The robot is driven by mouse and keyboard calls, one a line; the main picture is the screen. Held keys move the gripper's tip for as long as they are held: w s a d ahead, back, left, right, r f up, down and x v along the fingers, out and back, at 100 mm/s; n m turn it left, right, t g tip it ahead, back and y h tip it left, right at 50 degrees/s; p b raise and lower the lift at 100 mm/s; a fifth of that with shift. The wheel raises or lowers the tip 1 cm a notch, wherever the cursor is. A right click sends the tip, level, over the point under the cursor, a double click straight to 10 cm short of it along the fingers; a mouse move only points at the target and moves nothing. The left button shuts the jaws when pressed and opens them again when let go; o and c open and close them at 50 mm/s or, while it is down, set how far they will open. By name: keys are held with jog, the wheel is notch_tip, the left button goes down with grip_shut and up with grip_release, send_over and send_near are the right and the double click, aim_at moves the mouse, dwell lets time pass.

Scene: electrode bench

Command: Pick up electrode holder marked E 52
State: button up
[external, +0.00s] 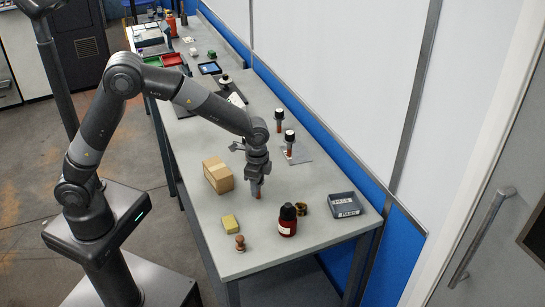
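My gripper (257,180) points straight down over the near half of the bench. A small orange-brown object (257,194) stands right below and between its fingers, mostly hidden by them. It may be an electrode holder. I cannot tell whether the fingers touch it. Two upright pieces with black tops and orange-brown lower parts stand farther back: one by the wall (279,120) and one (290,138) beside a flat grey plate (298,156). No E 52 marking is readable on any of them.
A cardboard box (218,175) stands close left of my gripper. A yellow block (230,225), a wooden stamp-like piece (240,243), a dark red bottle (287,221), a brass-coloured ring or cup (302,209) and a grey tray (345,204) lie nearer the front. The wall borders the right side.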

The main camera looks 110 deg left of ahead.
jog(key=c, duration=0.5)
jog(key=shift+o, duration=0.2)
jog(key=shift+r, duration=0.1)
